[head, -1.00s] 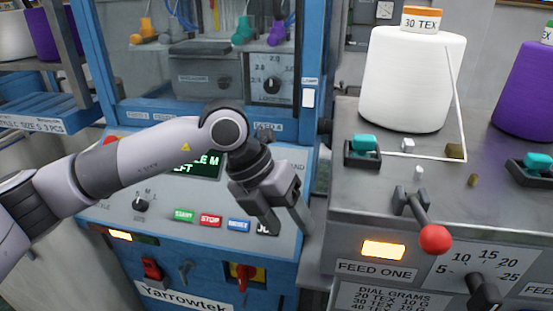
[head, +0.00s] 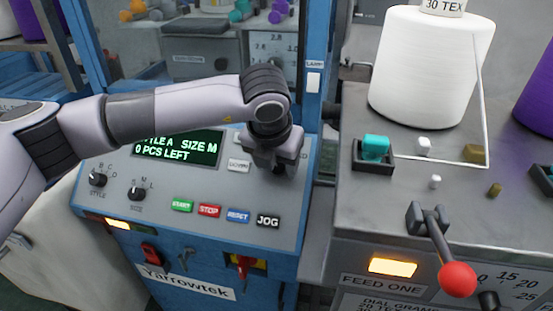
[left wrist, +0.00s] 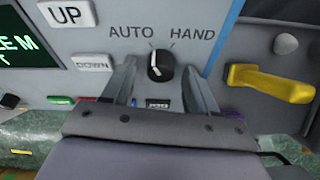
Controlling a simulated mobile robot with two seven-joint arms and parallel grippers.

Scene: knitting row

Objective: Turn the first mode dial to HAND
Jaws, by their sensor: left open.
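The first mode dial (left wrist: 161,66) is a black round knob with a white pointer line, on the grey panel between the labels AUTO and HAND. Its pointer leans up and left, toward AUTO. My left gripper (left wrist: 161,70) is open, with one finger on each side of the dial and visible gaps to it; I cannot tell whether the tips reach the panel. In the head view my left gripper (head: 275,160) points down at the panel's right part and hides the dial. My right gripper is not in view.
The display (head: 180,149) reads SIZE M and 0 PCS LEFT. START, STOP, RESET and JOG buttons (head: 268,221) lie below the gripper. UP and DOWN buttons (left wrist: 93,63) sit left of the dial. A yellow handle (left wrist: 270,84) is at right. The red-knobbed lever (head: 457,279) stands on the grey feed unit.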

